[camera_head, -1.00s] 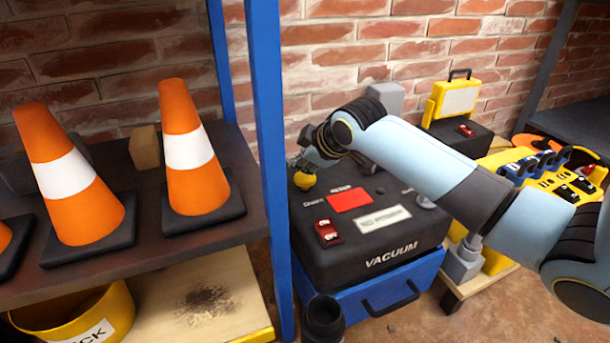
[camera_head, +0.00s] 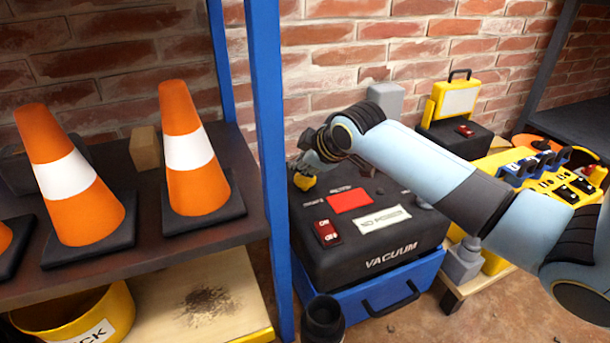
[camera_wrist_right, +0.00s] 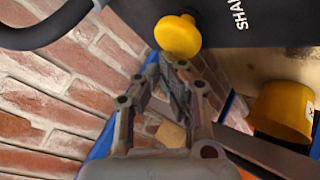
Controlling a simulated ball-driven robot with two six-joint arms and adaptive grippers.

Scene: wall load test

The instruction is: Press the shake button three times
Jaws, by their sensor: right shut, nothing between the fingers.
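The shake button is a yellow round knob (camera_head: 304,182) at the back left of the black vacuum unit's top (camera_head: 335,245). In the right wrist view the yellow button (camera_wrist_right: 178,38) stands out from the dark panel, beside white letters reading "SHA", cut off by the frame. My right gripper (camera_head: 312,163) is at the button, partly covering it in the head view. In the wrist view its fingertips (camera_wrist_right: 173,66) are shut and empty, right by the button's edge; I cannot tell whether they touch it. My left gripper is not in view.
The vacuum unit also bears a red label (camera_head: 349,200) and a red switch (camera_head: 327,233), and sits on a blue case (camera_head: 375,290). A blue post (camera_head: 268,150) stands close on its left, with orange cones (camera_head: 193,150) on a shelf beyond. A brick wall is behind.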

